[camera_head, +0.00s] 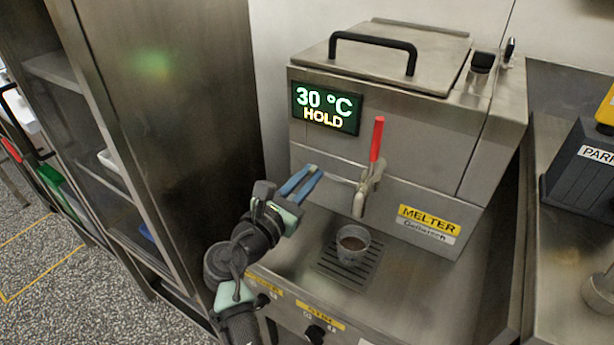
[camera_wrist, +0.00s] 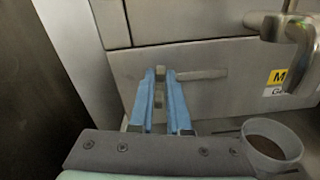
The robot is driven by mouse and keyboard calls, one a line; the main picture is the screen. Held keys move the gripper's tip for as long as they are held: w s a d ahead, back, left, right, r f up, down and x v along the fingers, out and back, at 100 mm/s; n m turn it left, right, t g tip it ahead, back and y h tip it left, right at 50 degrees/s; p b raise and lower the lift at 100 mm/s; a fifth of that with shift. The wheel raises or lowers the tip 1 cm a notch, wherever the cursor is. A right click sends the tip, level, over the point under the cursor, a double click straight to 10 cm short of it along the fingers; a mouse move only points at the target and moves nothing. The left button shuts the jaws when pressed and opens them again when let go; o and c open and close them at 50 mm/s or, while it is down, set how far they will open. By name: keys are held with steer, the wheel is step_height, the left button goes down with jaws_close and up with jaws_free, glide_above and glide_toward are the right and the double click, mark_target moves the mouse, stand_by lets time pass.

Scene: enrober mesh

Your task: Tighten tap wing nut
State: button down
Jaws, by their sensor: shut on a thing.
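The tap (camera_head: 366,190) is on the front of the melter, with its red lever (camera_head: 377,138) pointing up. A thin grey rod (camera_wrist: 202,75) runs left from the tap to the wing nut (camera_wrist: 159,88), a small grey piece at its end. My gripper (camera_head: 314,172) is left of the tap, its blue fingers pointing at the melter front. In the wrist view my gripper (camera_wrist: 160,73) is shut on the wing nut, one finger on each side. The fingers hide part of the nut, and its tightness cannot be seen.
The melter (camera_head: 400,150) shows 30 °C HOLD. A clear cup (camera_head: 353,246) with brown contents stands on the drip grille below the tap; a cup rim also shows in the wrist view (camera_wrist: 272,142). A steel cabinet (camera_head: 170,110) stands close left of my arm. A dark bin (camera_head: 582,165) is at right.

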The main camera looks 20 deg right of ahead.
steer(key=m, duration=0.4)
steer(key=shift+s+d+f+m+b, duration=0.25)
steer(key=shift+s+f+m+b, duration=0.05)
steer(key=shift+b, duration=0.1)
steer(key=shift+s+f+m, duration=0.1)
steer(key=shift+m, duration=0.3)
steer(key=shift+s+d+f+m+b, duration=0.15)
steer(key=shift+m+b, duration=0.45)
steer(key=shift+m, duration=0.45)
steer(key=shift+f+m+b, duration=0.15)
steer(key=shift+m+b, duration=0.5)
steer(key=shift+m, duration=0.35)
steer(key=shift+s+d+f+m+b, duration=0.15)
steer(key=shift+m+b, duration=0.45)
steer(key=shift+m, duration=0.45)
steer(key=shift+f+m+b, duration=0.25)
steer(key=shift+m+b, duration=1)
steer(key=shift+m, duration=0.55)
steer(key=shift+a+m, duration=0.1)
steer(key=shift+m, duration=0.2)
steer(key=shift+w, duration=0.1)
steer(key=c, duration=0.9)
jaws_free()
steer(key=shift+r, duration=0.2)
